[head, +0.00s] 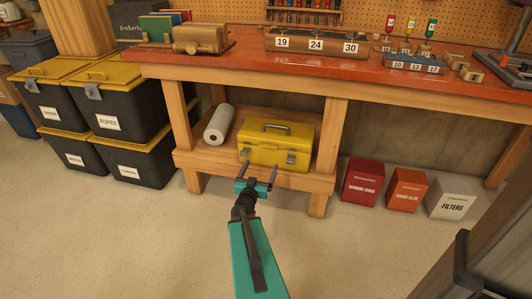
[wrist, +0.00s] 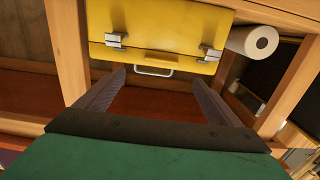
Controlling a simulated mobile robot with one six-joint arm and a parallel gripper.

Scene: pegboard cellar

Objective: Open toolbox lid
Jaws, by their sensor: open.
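The yellow toolbox (head: 272,145) sits on the lower shelf of the workbench. Its lid looks shut, with a grey handle (head: 290,129) on top and two metal latches on the front. In the wrist view the toolbox (wrist: 160,25) fills the top middle, with both latches and a pale handle (wrist: 153,72) showing. My gripper (head: 257,172) is open and empty, in front of the toolbox near the shelf's front edge. In the wrist view the handle appears between the fingertips, but no contact is visible.
A white paper roll (head: 218,124) lies left of the toolbox on the shelf (head: 205,160). Workbench legs (head: 328,140) stand on both sides, and the red bench top (head: 215,67) is overhead. Boxes (head: 363,182) stand right and lidded bins (head: 125,110) left. The front floor is clear.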

